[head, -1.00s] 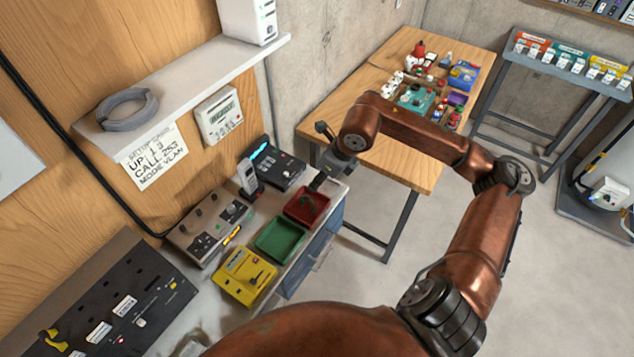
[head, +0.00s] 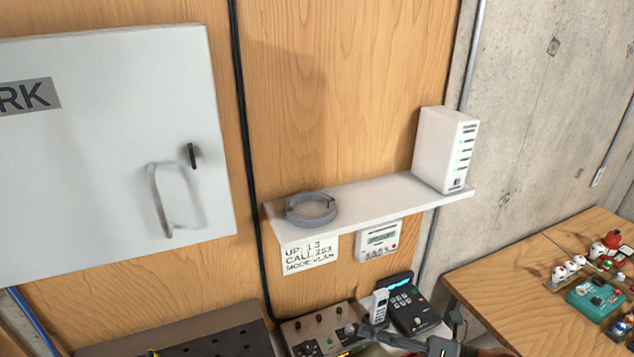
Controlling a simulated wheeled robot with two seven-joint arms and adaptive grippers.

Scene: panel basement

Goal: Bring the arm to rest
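My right gripper (head: 384,337) shows at the bottom edge of the head view, in dark grey, with a bit of my copper-brown arm behind it at the lower right. It is low over the bench, in front of the dark desk phone (head: 412,306) and the pale handset (head: 379,305). The bottom edge cuts off part of it, and whether its fingers are apart or hold something cannot be told. My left gripper is not in view.
A white shelf (head: 370,205) holds a grey cable coil (head: 311,208) and a white router box (head: 445,150). A grey wall cabinet (head: 100,130) is at the left. A wooden table (head: 520,265) with small items is at the right.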

